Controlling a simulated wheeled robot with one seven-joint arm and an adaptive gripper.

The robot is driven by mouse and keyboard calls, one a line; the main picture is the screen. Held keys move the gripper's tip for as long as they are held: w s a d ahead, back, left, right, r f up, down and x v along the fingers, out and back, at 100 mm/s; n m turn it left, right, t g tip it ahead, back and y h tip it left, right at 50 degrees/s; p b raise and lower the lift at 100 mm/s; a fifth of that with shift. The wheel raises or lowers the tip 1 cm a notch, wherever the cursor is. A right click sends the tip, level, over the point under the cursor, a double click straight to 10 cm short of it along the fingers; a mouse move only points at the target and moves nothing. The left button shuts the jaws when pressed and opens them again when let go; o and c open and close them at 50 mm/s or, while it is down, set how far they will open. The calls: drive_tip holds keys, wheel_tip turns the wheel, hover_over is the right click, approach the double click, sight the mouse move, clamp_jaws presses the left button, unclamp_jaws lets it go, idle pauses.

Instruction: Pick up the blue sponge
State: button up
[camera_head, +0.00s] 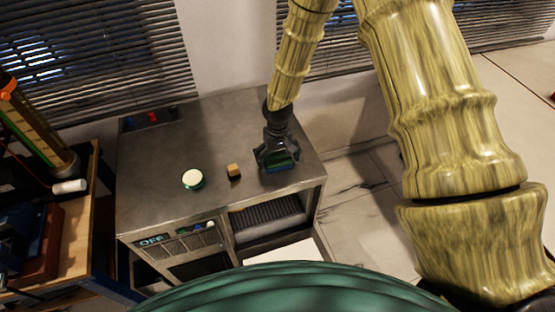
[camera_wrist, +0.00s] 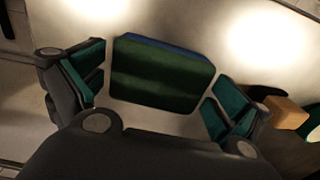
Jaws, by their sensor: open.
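The blue sponge (camera_wrist: 163,75) lies on the grey metal bench top (camera_head: 165,155). In the wrist view it shows a dark green broad face and a blue strip along its far edge. My gripper (camera_wrist: 155,88) is open, with one green-padded finger on each side of the sponge. Gaps show between the fingers and the sponge. In the head view my gripper (camera_head: 279,158) is low over the right part of the bench and hides most of the sponge. How far the fingertips are above the top is hard to tell.
A small wooden block (camera_head: 233,171) stands left of my gripper; it also shows in the wrist view (camera_wrist: 287,115). Further left is a green jar with a white lid (camera_head: 193,179). The bench's right edge is close to my gripper. A cluttered workbench (camera_head: 75,225) stands at left.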

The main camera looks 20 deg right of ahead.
sight(278, 158)
drive_tip(key=shift+c, duration=0.2)
drive_tip(key=c, duration=0.5)
drive_tip(key=shift+r, duration=0.1)
drive_tip(key=shift+r+b, duration=1.2)
drive_tip(key=shift+r, duration=0.4)
drive_tip(key=s+a+r+b, duration=0.1)
drive_tip(key=s+a+b, duration=0.4)
drive_tip(key=s+a, duration=0.5)
drive_tip(key=shift+s+r, duration=0.3)
drive_tip(key=shift+s, duration=0.9)
drive_tip(key=shift+a, duration=0.1)
drive_tip(key=shift+c, duration=0.3)
